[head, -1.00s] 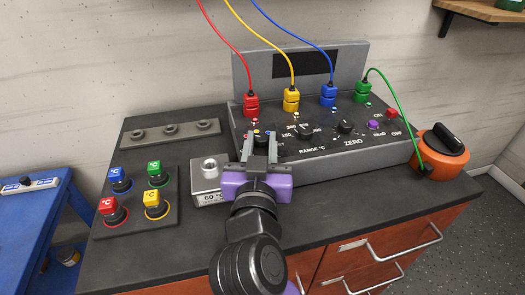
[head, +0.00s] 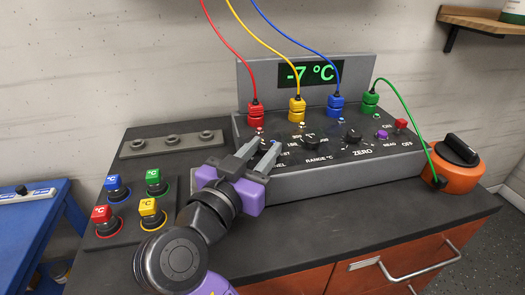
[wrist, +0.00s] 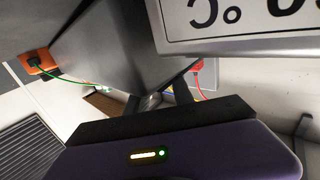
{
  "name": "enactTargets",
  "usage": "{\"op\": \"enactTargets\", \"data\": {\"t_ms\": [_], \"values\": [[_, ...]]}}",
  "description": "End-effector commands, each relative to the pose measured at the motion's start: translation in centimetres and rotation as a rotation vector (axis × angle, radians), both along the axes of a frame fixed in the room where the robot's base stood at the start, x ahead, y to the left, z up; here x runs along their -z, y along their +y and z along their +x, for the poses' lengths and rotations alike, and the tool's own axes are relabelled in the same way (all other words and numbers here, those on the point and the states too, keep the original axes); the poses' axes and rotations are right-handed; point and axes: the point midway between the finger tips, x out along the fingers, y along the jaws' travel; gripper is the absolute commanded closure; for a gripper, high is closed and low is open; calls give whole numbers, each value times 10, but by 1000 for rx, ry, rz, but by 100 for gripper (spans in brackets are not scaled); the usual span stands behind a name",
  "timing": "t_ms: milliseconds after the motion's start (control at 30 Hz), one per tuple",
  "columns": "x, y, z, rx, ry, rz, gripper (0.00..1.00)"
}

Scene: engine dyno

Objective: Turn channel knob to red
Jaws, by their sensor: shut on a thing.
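The grey instrument console (head: 330,178) stands at the back of the bench, its display (head: 310,73) lit with "-7 °C". My gripper (head: 254,154) is at the left of its sloped panel, above the partly covered channel label. In the head view its fingers are shut around the channel knob, which they hide almost wholly, so I cannot read its pointer. The red plug (head: 255,115) with a red cable sits just behind the fingers. In the wrist view my gripper (wrist: 155,101) shows dark fingers close to the panel; the knob is not clear there.
Yellow (head: 297,107), blue (head: 335,104) and green (head: 370,102) plugs line the console top. The zero knob (head: 352,137) is to the right. An orange case (head: 457,168) stands at the right. Colored °C knobs (head: 153,207) are at the left. The front bench top is clear.

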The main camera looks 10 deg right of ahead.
Motion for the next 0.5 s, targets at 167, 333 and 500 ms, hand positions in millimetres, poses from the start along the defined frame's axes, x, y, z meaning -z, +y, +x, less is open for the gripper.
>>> {"op": "enactTargets", "data": {"t_ms": [167,333,500], "values": [[1,-1,0,1,3,0,100],[1,-1,0,0,3,0,51],[1,0,0,-1,1,0,51]]}}
